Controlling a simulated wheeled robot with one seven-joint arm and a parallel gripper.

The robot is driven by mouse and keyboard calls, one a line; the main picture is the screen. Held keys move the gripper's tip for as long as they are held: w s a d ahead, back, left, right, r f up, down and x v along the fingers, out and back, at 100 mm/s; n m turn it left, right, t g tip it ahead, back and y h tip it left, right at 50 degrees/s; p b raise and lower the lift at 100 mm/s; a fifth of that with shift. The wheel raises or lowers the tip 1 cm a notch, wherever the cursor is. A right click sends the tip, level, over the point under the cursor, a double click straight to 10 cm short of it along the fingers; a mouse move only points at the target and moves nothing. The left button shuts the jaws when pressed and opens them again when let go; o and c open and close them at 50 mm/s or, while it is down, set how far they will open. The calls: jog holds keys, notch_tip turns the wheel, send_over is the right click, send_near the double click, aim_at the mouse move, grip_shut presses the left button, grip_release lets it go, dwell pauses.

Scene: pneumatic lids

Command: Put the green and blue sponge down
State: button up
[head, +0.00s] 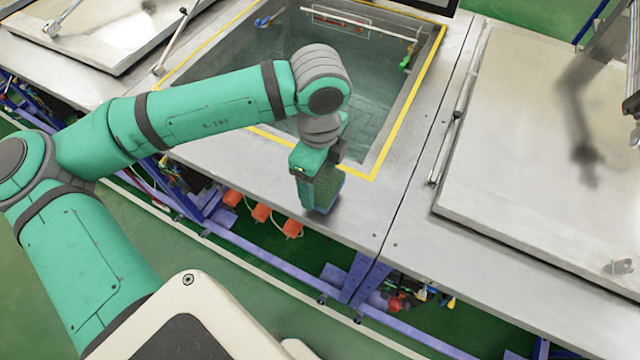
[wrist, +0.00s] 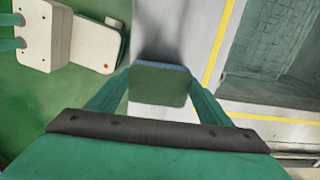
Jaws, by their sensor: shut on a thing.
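The green and blue sponge (head: 322,195) is below my gripper (head: 318,180) in the head view, over the metal top near its front edge. In the wrist view the sponge (wrist: 160,84) shows its dark green face with a thin blue edge at the far side. My gripper (wrist: 155,92) is shut on it, with a green finger on either side. The sponge is at or just above the metal surface; I cannot tell whether it touches.
A sunken glass-like opening with a yellow border (head: 372,177) lies behind my gripper. A metal lid (head: 530,150) lies at the right, and another lid (head: 110,35) stands tilted at the back left. Bare metal top (head: 365,215) lies right of the sponge; the front edge drops to the green floor.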

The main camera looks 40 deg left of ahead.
aim_at(320, 182)
jog(key=shift+f, duration=1.6)
jog(key=shift+f, duration=0.15)
jog(key=o, duration=1.1)
jog(key=shift+w, duration=0.1)
notch_tip(320, 182, up, 12)
jog(key=shift+r, duration=0.15)
